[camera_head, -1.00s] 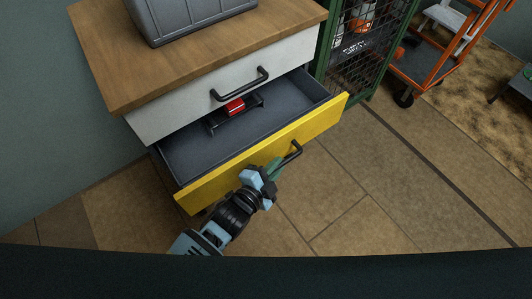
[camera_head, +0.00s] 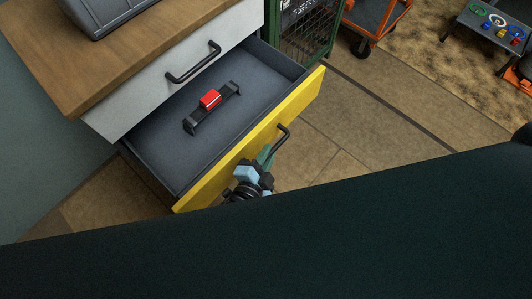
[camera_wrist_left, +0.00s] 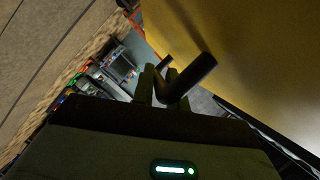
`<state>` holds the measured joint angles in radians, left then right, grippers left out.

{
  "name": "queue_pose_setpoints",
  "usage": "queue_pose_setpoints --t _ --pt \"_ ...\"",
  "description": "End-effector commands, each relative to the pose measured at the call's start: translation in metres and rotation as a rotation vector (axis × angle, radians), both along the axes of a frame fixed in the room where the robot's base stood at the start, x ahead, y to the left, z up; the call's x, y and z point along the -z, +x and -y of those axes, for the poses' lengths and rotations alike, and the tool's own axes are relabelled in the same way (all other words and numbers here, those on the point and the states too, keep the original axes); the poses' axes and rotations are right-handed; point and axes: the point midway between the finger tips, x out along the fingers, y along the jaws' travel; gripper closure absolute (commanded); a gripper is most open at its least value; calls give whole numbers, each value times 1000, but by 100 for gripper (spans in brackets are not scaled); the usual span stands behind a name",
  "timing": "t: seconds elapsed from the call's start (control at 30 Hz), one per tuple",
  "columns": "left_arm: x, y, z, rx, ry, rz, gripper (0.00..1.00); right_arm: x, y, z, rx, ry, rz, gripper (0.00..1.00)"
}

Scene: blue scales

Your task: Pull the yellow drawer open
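The yellow drawer (camera_head: 255,140) is pulled well out of the cabinet, with its grey inside showing. Its black handle (camera_head: 283,133) is on the front panel. My left gripper (camera_head: 266,155) is at the near end of this handle, in front of the panel. In the left wrist view, the fingers (camera_wrist_left: 158,86) are closed around the black handle (camera_wrist_left: 192,77), beside the yellow front (camera_wrist_left: 240,50). A dark part of my own body hides most of the left arm in the head view. My right gripper is not in view.
A red block on a black holder (camera_head: 210,101) lies in the drawer. Above is a shut white drawer (camera_head: 150,90) under a wooden top (camera_head: 130,40). A green mesh cabinet (camera_head: 305,35) and an orange cart (camera_head: 378,22) stand behind.

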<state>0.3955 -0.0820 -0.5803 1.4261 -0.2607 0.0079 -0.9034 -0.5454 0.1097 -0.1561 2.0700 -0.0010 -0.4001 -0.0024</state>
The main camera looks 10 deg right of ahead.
Motion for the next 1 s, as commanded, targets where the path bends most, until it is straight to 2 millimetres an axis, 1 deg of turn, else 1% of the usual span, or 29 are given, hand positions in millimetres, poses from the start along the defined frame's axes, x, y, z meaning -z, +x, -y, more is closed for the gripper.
queue_pose_setpoints --t 0.03,0.13,0.47,0.57,0.9,1.0 --pt "1 0 0 0 1 -2 78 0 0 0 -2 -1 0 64" --pt "1 0 0 1 0 -1 66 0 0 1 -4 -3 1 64" --pt "-1 -2 -2 0 0 0 66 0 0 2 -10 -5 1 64" --pt "-2 -10 -7 0 2 -1 66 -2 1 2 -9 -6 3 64" --pt "-14 -52 -36 0 1 -2 66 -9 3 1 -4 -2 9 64" --pt "-16 -59 -41 1 0 -1 66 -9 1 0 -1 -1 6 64"
